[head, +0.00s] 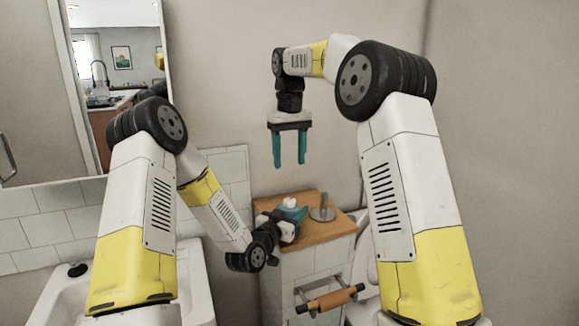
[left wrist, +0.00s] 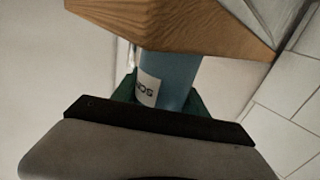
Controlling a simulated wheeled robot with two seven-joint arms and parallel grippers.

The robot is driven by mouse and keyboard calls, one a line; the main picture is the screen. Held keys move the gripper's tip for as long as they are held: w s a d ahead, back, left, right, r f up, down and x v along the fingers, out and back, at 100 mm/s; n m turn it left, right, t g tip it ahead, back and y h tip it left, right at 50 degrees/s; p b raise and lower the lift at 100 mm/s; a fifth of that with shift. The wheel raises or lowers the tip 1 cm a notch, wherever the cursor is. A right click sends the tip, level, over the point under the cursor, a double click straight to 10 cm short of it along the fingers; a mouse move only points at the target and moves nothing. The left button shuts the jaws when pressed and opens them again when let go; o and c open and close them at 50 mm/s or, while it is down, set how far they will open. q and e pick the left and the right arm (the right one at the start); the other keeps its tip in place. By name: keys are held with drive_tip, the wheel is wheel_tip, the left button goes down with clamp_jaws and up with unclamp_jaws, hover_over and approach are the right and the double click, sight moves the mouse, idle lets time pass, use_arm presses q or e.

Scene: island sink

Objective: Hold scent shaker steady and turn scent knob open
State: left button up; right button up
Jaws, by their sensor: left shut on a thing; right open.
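The scent shaker shows its white knob (head: 290,202) in the head view, at the wooden top of the small cabinet. In the left wrist view the shaker is a blue body (left wrist: 178,78) with a white label, partly legible. My left gripper (head: 293,214) is shut on the shaker, with its green fingers (left wrist: 125,88) on either side of the body. The shaker's lower part is hidden by the gripper in the head view. My right gripper (head: 290,150) is open and empty, pointing down, well above the shaker and apart from it.
A metal stand (head: 323,213) with a round base and upright post stands right of the shaker on the wooden top (head: 335,228). A bar with a brown roll (head: 330,300) sticks out from the cabinet front. A white basin (head: 55,300) is at left, below a mirror (head: 120,50).

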use_arm(q)
drive_tip(key=o, duration=1.6)
